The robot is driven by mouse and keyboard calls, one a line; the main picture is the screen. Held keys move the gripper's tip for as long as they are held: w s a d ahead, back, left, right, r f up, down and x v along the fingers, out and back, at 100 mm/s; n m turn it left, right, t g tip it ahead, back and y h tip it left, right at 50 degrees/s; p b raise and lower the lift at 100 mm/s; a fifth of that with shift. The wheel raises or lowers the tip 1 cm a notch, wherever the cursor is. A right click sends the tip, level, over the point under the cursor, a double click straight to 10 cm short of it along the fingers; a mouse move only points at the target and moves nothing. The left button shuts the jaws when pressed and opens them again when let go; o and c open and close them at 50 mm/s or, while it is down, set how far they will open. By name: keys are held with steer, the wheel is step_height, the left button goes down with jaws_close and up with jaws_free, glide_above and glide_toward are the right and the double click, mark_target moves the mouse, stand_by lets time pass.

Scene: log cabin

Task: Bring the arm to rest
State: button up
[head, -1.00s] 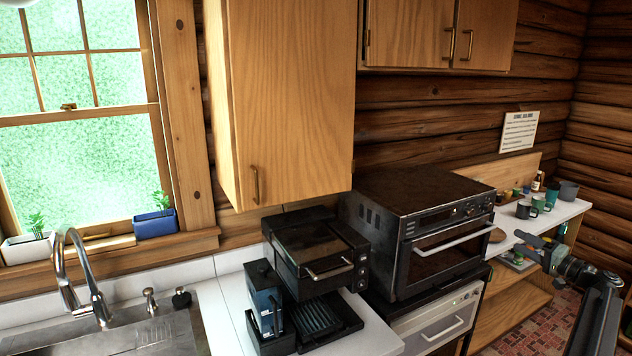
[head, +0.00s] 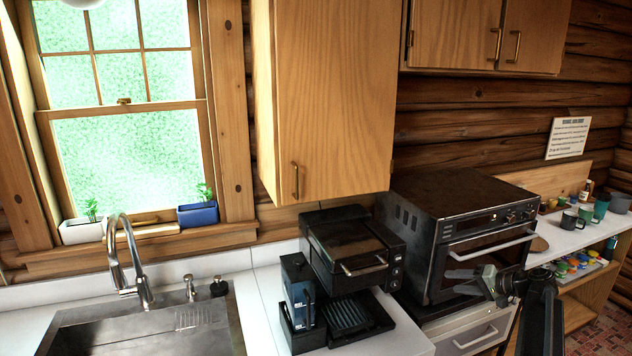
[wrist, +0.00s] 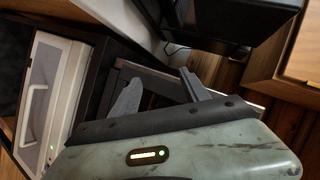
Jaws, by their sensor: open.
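My gripper (head: 488,284) is at the right of the head view, held up in front of the black oven (head: 455,235). My dark arm rises from the bottom edge just to the right of it. In the wrist view my gripper (wrist: 160,90) shows two fingers spread apart, with nothing between them. The grey-green gripper body fills the bottom of that view. A white-fronted appliance with a handle (wrist: 38,92) is at its left.
A sink (head: 150,325) is at the left below the window. A grill machine (head: 350,255) stands on the white counter. A shelf unit with cups (head: 572,220) and several colourful items is at the right. Wooden cabinets (head: 335,95) hang above.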

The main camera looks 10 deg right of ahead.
steer(key=s+a+f+n+g+h, duration=0.1)
steer(key=s+a+f+g, duration=0.2)
steer(key=a, duration=0.8)
steer(key=s+a+f+n+g+h, duration=0.2)
steer(key=s+a+f, duration=0.3)
steer(key=a, duration=0.5)
steer(key=s+a+f+n+g+h, duration=0.1)
steer(key=s+a+f+g, duration=0.2)
steer(key=a, duration=0.8)
steer(key=shift+s+a+f+n+g, duration=0.2)
steer(key=shift+s+f, duration=0.1)
steer(key=shift+s, duration=0.15)
steer(key=shift+s+a+f+n+g, duration=0.1)
steer(key=shift+s+f+g, duration=0.15)
steer(key=shift+s, duration=0.2)
steer(key=s+a+f+n+g+h, duration=0.1)
steer(key=s+a+h, duration=0.2)
steer(key=s, duration=0.3)
steer(key=shift+a+h, duration=0.3)
steer(key=shift+h, duration=0.1)
steer(key=shift+f, duration=0.1)
